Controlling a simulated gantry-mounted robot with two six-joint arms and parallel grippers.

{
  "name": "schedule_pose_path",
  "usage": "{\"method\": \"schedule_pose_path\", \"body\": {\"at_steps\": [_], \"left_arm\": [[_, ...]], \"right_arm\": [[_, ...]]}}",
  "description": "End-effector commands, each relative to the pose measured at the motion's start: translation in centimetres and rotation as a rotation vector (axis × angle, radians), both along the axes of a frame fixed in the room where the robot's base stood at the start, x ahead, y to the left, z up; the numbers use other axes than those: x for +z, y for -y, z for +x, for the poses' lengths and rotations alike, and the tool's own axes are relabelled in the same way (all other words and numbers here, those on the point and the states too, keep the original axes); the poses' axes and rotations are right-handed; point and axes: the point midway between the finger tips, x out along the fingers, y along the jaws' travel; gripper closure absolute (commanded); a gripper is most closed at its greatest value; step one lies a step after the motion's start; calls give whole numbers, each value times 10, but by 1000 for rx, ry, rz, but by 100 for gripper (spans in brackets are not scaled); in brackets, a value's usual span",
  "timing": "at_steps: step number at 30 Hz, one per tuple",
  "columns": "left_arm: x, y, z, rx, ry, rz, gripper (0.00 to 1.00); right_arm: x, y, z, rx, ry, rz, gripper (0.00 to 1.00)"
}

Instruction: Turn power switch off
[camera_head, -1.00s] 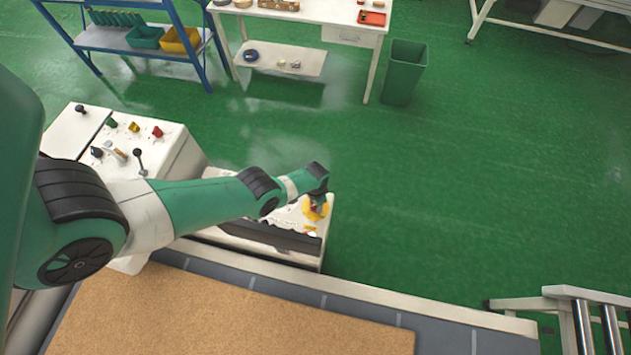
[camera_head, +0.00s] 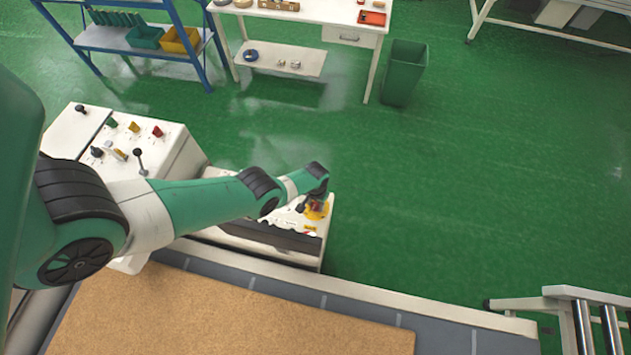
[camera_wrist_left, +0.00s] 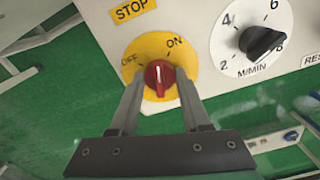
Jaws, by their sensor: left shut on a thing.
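The power switch is a red rotary knob (camera_wrist_left: 159,78) on a yellow round plate marked OFF and ON, in the left wrist view. The white line on the knob points up, between the two words. My left gripper (camera_wrist_left: 158,88) has one finger on each side of the knob and is shut on it. In the head view my left gripper (camera_head: 314,206) is at the yellow plate on the right end of the white control box (camera_head: 268,232), partly hidden by my wrist. My right gripper is not in view.
Next to the switch are a STOP label (camera_wrist_left: 131,11) and a black speed dial (camera_wrist_left: 263,42) marked M/MIN. A larger console (camera_head: 165,172) with levers stands left. A brown board (camera_head: 220,318) lies in front.

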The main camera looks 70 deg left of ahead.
Motion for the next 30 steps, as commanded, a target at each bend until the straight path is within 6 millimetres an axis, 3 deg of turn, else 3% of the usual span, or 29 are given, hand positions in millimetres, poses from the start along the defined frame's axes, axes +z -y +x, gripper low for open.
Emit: {"method": "schedule_pose_path", "body": {"at_steps": [30], "left_arm": [[-1,0,0,915,2,1,100]], "right_arm": [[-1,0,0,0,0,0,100]]}}
